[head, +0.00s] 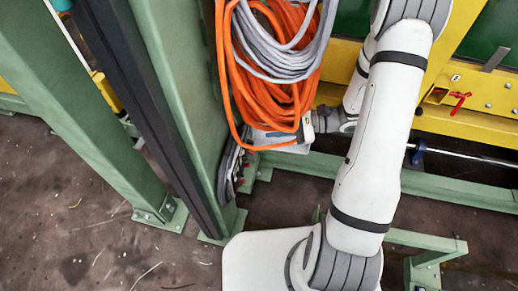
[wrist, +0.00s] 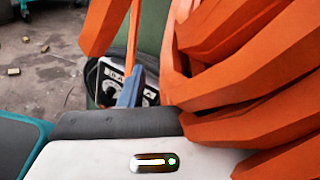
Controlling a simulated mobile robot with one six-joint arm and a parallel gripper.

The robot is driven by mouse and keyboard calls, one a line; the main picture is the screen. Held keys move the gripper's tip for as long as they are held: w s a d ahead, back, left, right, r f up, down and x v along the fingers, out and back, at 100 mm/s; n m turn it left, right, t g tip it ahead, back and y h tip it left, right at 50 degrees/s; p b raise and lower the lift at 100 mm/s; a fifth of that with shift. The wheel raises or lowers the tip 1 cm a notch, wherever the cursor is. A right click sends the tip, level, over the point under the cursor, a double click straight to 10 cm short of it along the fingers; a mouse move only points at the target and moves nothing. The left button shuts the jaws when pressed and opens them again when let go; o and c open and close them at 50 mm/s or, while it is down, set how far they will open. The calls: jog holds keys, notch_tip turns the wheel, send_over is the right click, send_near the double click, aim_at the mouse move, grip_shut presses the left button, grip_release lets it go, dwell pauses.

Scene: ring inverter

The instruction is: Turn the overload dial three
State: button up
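I cannot make out the overload dial for certain in either view. In the wrist view, a dark panel with white markings (wrist: 146,92) shows behind orange cable loops, partly covered by a blue-grey piece (wrist: 128,93); I cannot tell what that piece is. My gripper's pale body appears to lie behind and below the cable bundle in the head view (head: 290,148).
Orange cables (head: 262,98) and grey cables (head: 270,52) hang in coils beside a green post (head: 185,70), very close to my wrist. Yellow beams with a red handle (head: 460,100) are at right. A low green rail (head: 450,188) crosses behind my arm. Open floor (head: 60,210) lies at left.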

jog(key=w+d+f+m+t+y+b, duration=0.1)
jog(key=w+d+f+m+t+b, duration=0.25)
jog(key=f, duration=0.55)
jog(key=t+b, duration=0.1)
send_near(253, 143)
jog(key=shift+m, duration=0.35)
jog(key=x, duration=0.5)
jog(key=b+x, duration=0.1)
jog(key=x, duration=0.1)
jog(key=shift+w+a+f, duration=0.2)
jog(key=shift+f, duration=0.05)
jog(key=shift+w+a, duration=0.15)
jog(key=shift+a, duration=0.2)
grip_shut()
jog(key=shift+d, duration=0.2)
jog(key=shift+a, duration=0.15)
